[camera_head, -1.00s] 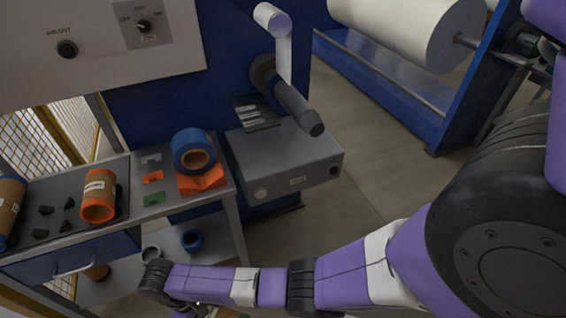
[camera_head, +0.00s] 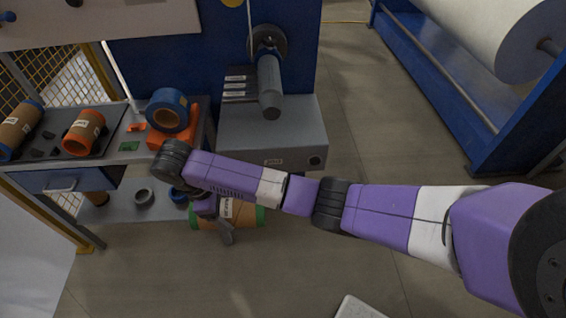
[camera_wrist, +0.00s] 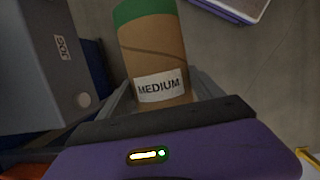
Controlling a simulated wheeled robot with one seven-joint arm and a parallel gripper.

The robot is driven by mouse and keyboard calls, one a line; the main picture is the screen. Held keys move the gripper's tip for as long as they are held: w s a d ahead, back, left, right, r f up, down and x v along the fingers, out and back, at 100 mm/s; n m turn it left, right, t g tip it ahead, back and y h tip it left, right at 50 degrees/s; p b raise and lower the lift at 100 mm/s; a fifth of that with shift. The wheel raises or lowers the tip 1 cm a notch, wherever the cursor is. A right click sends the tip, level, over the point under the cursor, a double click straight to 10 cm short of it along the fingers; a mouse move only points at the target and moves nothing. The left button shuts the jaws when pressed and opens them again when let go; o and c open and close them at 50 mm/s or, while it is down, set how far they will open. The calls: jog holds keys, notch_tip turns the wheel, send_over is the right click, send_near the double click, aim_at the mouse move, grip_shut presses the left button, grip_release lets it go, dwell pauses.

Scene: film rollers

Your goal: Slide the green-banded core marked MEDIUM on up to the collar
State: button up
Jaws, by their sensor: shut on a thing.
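The green-banded core (camera_head: 240,212) is a brown tube with green ends, lying roughly level below the front of the grey machine box. In the wrist view the core (camera_wrist: 155,50) shows its white MEDIUM label and one green end. My gripper (camera_head: 222,226) is shut on it around its middle; the arm hides part of it in the head view. The dark shaft (camera_head: 269,85) sticks out above the grey box, with a round dark collar (camera_head: 268,42) at its back end. The shaft is bare, and the core is apart from it, lower and to the left.
The grey box (camera_head: 285,135) juts out under the shaft. A shelf bench at left holds a blue-ended core (camera_head: 20,128), an orange-ended core (camera_head: 84,132) and a blue ring (camera_head: 168,110) on an orange block (camera_head: 172,138). A large white roll (camera_head: 480,35) stands at right.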

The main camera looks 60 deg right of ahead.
jog(key=d+r+n, duration=0.1)
jog(key=r, duration=0.1)
jog(key=d+r+n, duration=0.1)
jog(key=r, duration=0.1)
jog(key=d+r+n+t+h, duration=0.1)
jog(key=shift+w+r, duration=0.15)
jog(key=shift+r, duration=0.25)
jog(key=s+d+r+n+t+y, duration=0.1)
jog(key=s+d+r+n+t, duration=0.15)
jog(key=s+r+n, duration=0.4)
jog(key=s+d+r+n+t+y, duration=0.2)
jog(key=s+r+n+t, duration=0.1)
jog(key=s+r+n, duration=0.4)
jog(key=w+d+r+n+p, duration=0.1)
jog(key=w+d, duration=0.4)
jog(key=d, duration=0.1)
jog(key=shift+w, duration=0.25)
jog(key=shift+d+b, duration=0.1)
jog(key=shift+b, duration=0.5)
dwell(0.4)
jog(key=shift+w+d+b, duration=0.3)
jog(key=shift+w+d, duration=0.25)
jog(key=shift+d, duration=0.15)
jog(key=shift+w+d+b, duration=0.25)
jog(key=shift+w+d, duration=0.25)
jog(key=shift+d, duration=0.2)
